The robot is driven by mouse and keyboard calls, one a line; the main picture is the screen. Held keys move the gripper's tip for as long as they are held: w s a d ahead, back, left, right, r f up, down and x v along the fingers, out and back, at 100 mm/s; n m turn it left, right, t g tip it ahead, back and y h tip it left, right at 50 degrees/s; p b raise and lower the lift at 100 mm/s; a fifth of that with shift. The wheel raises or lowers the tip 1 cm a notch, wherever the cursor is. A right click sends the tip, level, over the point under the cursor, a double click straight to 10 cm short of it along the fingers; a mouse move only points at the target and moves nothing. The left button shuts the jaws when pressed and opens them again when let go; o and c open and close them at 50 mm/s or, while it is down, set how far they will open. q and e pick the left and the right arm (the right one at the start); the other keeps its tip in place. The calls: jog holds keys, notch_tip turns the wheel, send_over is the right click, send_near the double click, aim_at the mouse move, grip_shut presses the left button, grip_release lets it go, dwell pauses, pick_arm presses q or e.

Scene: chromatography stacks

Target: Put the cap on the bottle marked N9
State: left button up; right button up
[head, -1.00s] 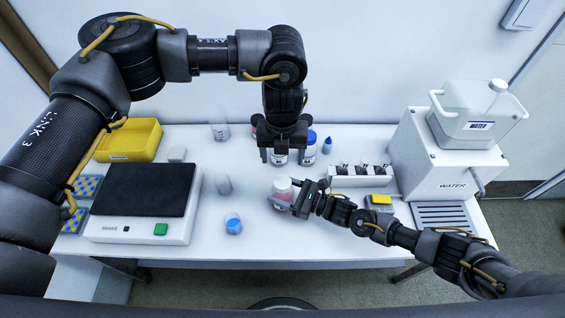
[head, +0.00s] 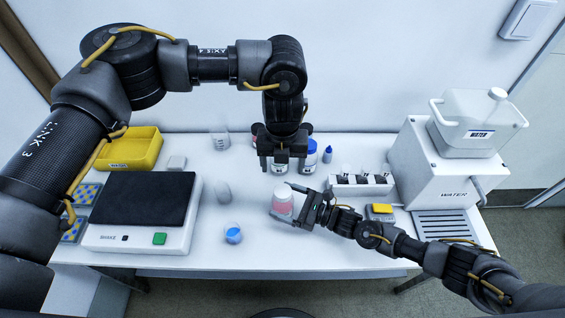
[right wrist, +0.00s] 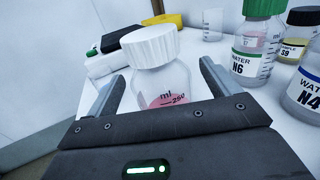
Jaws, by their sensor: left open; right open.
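A clear bottle (head: 281,206) with pink liquid stands on the table at the centre. The right wrist view shows it close up (right wrist: 163,88), with a ribbed white cap (right wrist: 150,45) on its top and a "250 ml" mark; no N9 label shows. My right gripper (head: 291,203) is open, with its fingers on either side of this bottle. My left gripper (head: 281,166) is open above the back row of bottles, behind the pink one. In the right wrist view, a green-capped bottle is marked N6 (right wrist: 251,50) and another N4 (right wrist: 303,88).
A sample bottle S9 (right wrist: 294,48) stands near N6. A rack (head: 360,187) and water dispenser (head: 440,165) are right. The front table edge is clear.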

pick_arm(q)
notch_tip(320, 180, down, 3)
jog(key=shift+r+b, duration=0.1)
jog(key=shift+b, duration=1.15)
pick_arm(e)
jog(key=v, duration=0.9)
jog(key=shift+f, duration=0.1)
jog(key=shift+s+d, duration=0.1)
jog(key=shift+d, duration=0.2)
jog(key=shift+s, duration=0.1)
